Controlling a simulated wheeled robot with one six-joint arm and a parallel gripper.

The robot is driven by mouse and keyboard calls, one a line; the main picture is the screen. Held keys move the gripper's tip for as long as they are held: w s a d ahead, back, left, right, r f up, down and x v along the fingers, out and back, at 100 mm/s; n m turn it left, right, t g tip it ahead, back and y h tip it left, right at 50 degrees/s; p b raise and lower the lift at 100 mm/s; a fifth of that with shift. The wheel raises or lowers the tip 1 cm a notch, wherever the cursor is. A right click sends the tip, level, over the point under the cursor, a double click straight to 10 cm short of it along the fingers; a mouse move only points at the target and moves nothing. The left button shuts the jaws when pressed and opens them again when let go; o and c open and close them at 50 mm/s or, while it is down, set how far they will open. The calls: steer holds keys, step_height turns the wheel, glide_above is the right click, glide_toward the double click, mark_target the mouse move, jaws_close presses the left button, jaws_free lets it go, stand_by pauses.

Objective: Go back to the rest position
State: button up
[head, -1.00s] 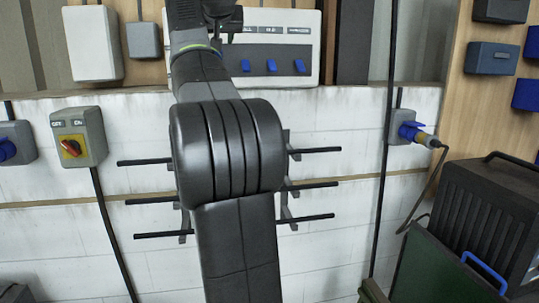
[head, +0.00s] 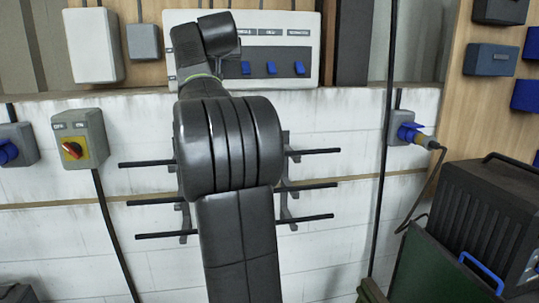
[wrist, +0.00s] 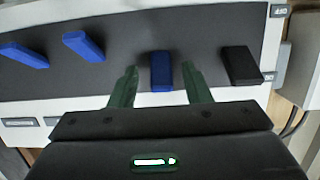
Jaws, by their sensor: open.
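My gripper (wrist: 158,88) shows in the wrist view with its two green fingers apart. In that picture a blue switch (wrist: 161,72) stands between the fingertips; I cannot tell whether they touch it. Two more blue switches (wrist: 82,46) (wrist: 24,54) are to the left and a black switch (wrist: 240,65) is to the right, all on a dark panel face. In the head view my arm rises in front of the white switch panel (head: 280,65). The gripper itself is hidden there.
A grey box with a red rotary switch (head: 72,149) is on the wall at left. A black rack with several rods (head: 312,185) is behind my arm. A plugged-in blue connector (head: 410,133) and a dark ribbed case (head: 485,215) are at right.

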steer(key=s+d+f+t+b, duration=0.1)
steer(key=s+d+t+b, duration=0.1)
steer(key=s+b, duration=0.7)
steer(key=s, duration=0.5)
steer(key=shift+s+d+f+t, duration=0.15)
steer(key=shift+s+d+t, duration=0.05)
steer(key=shift+s+t, duration=0.1)
stand_by(0.3)
